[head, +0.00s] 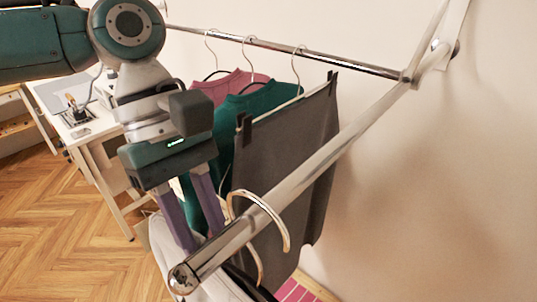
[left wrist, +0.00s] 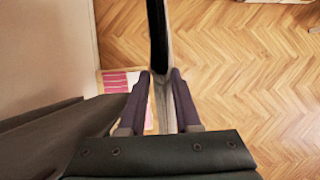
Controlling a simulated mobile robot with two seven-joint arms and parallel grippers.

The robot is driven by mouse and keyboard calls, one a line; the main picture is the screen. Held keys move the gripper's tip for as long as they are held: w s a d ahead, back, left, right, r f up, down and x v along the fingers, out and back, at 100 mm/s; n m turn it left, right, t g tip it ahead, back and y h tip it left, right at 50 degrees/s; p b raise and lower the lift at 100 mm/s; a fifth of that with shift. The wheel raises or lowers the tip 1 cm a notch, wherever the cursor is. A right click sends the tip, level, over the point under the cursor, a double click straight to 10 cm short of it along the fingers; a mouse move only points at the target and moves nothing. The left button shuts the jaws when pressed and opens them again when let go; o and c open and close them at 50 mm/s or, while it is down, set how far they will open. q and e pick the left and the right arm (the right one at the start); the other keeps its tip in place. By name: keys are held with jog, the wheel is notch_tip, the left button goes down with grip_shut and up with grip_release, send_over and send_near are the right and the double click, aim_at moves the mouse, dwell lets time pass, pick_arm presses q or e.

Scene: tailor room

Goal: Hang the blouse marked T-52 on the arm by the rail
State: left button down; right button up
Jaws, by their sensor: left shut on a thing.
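The chrome arm (head: 320,160) slopes from the wall rail (head: 290,52) toward me and ends in a round cap. A hanger's metal hook (head: 283,226) curls over the arm near its free end; its stem passes behind the arm. I cannot tell whether the hook bears weight there. Below are part of a black hanger and a pale garment (head: 180,262), probably the blouse; no T-52 mark is readable. My left gripper (head: 208,235) is beside the arm. In the left wrist view its fingers (left wrist: 160,82) are shut on the dark hanger (left wrist: 158,35), seen edge-on. My right gripper is out of view.
A pink top (head: 215,88), a teal top (head: 250,103) and a grey skirt (head: 285,150) with black clips hang from the rail, the skirt close behind the arm. A white desk (head: 95,128) stands at left. Wooden floor (head: 70,230) is open below it.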

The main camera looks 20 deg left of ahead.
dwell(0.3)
pick_arm(q)
jog(key=c, duration=0.5)
grip_release()
jog(key=shift+f, duration=0.1)
